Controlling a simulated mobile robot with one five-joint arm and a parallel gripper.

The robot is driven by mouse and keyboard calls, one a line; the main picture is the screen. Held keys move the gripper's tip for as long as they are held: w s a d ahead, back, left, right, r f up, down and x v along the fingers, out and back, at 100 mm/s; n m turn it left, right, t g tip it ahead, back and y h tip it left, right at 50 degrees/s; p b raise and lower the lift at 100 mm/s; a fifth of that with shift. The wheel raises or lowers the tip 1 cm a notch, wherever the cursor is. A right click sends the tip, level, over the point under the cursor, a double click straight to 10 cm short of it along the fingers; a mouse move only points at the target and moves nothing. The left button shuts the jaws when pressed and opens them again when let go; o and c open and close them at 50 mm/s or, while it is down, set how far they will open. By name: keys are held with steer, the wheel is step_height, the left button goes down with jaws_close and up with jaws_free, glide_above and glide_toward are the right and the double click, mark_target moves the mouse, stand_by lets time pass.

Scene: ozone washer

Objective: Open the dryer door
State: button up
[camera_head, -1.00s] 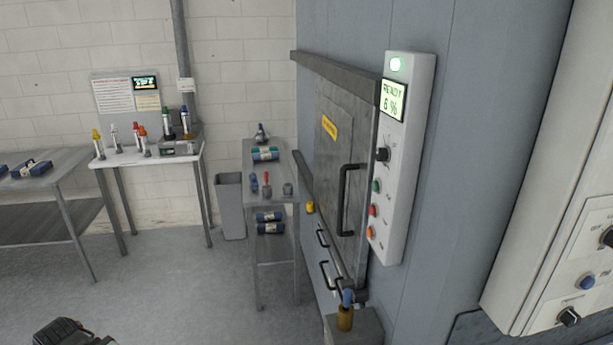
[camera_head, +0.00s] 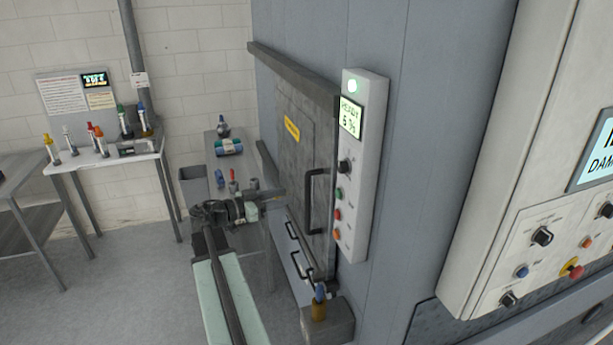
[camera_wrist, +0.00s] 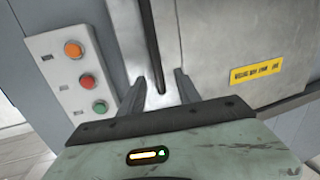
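The dryer door (camera_head: 298,165) is a grey metal panel with a yellow label, set in the blue-grey wall, and it looks shut. Its black vertical bar handle (camera_head: 311,205) is on the door's right side. My gripper (camera_head: 280,194) is in front of the door, left of the handle in the head view. In the wrist view, my gripper (camera_wrist: 161,88) is open, with its two fingers apart. The handle (camera_wrist: 151,45) shows there as a dark bar whose near end lies ahead, between the fingers in the picture. I see no clear contact. The door surface (camera_wrist: 215,45) fills the right.
A white control panel (camera_head: 357,180) with buttons stands just right of the door. Drawer handles (camera_head: 298,250) and a grey box (camera_head: 327,325) are below. A metal shelf (camera_head: 195,150) stands left of the door. A larger control cabinet (camera_head: 500,150) is at right.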

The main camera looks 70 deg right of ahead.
steer(key=r+x, duration=0.1)
steer(key=x, duration=0.8)
steer(key=shift+s+r+m+g, duration=0.2)
steer(key=shift+r+m+g, duration=0.1)
steer(key=shift+r+m, duration=0.1)
steer(key=shift+a, duration=0.15)
jaws_close()
stand_by(0.8)
